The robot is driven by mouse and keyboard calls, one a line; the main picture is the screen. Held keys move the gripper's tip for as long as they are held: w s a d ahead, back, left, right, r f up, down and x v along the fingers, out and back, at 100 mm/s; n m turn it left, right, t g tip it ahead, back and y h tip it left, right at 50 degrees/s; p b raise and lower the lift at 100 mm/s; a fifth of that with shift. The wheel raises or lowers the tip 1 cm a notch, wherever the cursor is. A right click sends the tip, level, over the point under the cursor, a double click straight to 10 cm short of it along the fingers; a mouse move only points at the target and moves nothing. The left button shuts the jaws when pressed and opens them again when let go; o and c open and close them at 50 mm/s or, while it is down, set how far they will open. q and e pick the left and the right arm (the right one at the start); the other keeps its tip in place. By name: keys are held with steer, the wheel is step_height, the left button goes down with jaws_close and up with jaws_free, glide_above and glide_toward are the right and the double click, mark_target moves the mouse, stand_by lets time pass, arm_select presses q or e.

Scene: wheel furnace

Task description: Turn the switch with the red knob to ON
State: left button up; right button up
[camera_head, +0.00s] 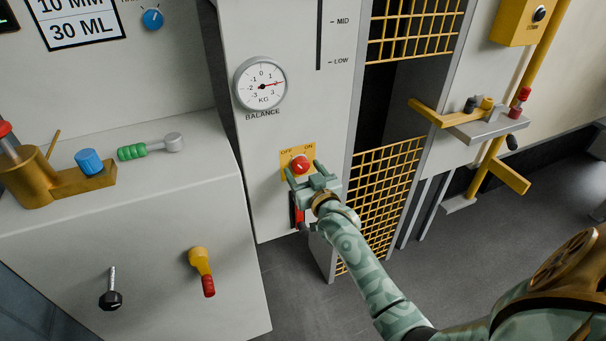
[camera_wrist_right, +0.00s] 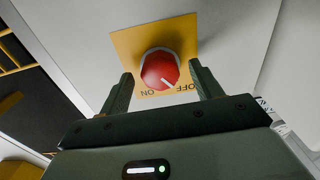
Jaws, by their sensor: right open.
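The red knob (camera_head: 300,164) sits on a yellow plate (camera_head: 285,160) on the white panel, with OFF printed at left and ON at right in the head view. In the right wrist view the knob (camera_wrist_right: 160,70) shows a white mark pointing towards the OFF label; this view is upside down. My right gripper (camera_head: 303,169) is open at the plate. Its two fingers (camera_wrist_right: 162,72) stand on either side of the knob in the wrist view, with gaps visible. I cannot tell how deep they reach. My left gripper is not in view.
A balance dial (camera_head: 260,84) is above the switch. A red handle (camera_head: 297,214) is partly hidden below my right gripper. Yellow mesh (camera_head: 385,190) is to the right. A grey cabinet (camera_head: 150,240) with levers stands at left.

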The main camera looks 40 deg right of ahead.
steer(key=c, duration=1)
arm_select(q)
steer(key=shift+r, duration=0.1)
arm_select(e)
steer(key=shift+r+m+p, duration=0.2)
steer(key=shift+m+p, duration=1.45)
steer(key=shift+m, duration=0.25)
steer(key=m+p, duration=0.2)
steer(key=m, duration=0.2)
steer(key=shift+f+m, duration=0.1)
steer(key=shift+m, duration=0.2)
steer(key=m, duration=0.2)
steer(key=shift+m+p, duration=0.3)
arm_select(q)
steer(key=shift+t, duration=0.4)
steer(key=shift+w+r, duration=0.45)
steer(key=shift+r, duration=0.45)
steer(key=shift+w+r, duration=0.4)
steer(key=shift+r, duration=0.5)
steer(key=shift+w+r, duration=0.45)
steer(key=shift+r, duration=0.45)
arm_select(e)
steer(key=shift+f+m, duration=0.15)
steer(key=shift+m, duration=1.25)
